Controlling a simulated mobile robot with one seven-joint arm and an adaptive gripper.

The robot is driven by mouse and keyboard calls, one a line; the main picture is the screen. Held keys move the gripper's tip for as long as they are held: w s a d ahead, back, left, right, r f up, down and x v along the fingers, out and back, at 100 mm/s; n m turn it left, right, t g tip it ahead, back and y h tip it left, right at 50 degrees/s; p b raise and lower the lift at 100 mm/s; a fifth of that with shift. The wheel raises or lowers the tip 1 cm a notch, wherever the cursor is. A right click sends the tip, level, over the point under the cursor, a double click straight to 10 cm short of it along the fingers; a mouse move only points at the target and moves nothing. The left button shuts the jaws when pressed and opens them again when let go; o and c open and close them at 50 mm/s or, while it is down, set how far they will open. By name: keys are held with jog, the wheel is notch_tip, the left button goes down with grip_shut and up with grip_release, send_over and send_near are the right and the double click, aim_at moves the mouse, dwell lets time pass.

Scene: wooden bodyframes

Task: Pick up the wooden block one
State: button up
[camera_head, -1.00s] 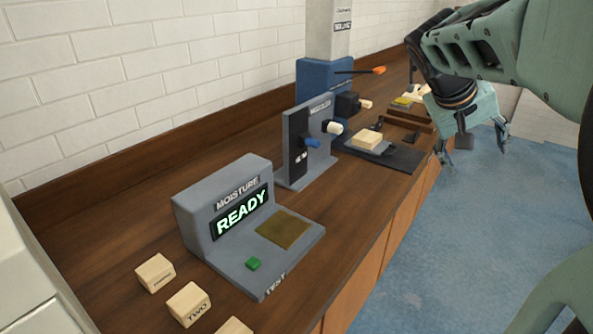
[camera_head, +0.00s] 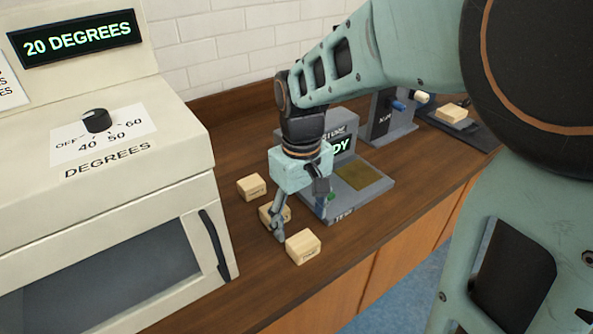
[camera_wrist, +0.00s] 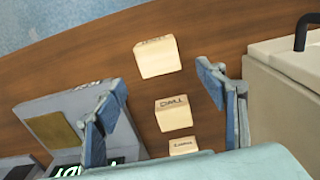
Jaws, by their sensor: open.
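Three pale wooden blocks stand in a row on the brown counter. The front block (camera_head: 303,246) and the back block (camera_head: 251,187) carry labels too small to read surely, so I cannot tell which is block one. My gripper (camera_head: 303,217) is open and empty above the row, pointing down, and one finger partly hides the middle block. In the wrist view my gripper (camera_wrist: 161,79) has the front block (camera_wrist: 158,58) and middle block in the gap between its fingers, as seen from above.
A cream oven (camera_head: 140,185) with a dial and a 20 DEGREES display stands close on the left. A grey moisture tester (camera_head: 375,200) stands right of the blocks. Further right is a grey device (camera_head: 392,118). The counter's front edge lies just before the front block.

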aim_at(303, 241)
jog(key=shift+f, duration=0.95)
jog(key=f, duration=0.2)
jog(key=s+f, duration=0.1)
jog(key=f, duration=0.1)
jog(key=shift+d+f, duration=0.1)
jog(key=shift+d, duration=0.25)
jog(key=shift+w+f, duration=0.1)
jog(key=shift+f, duration=0.45)
jog(key=c, duration=1.3)
jog(key=shift+r, duration=0.2)
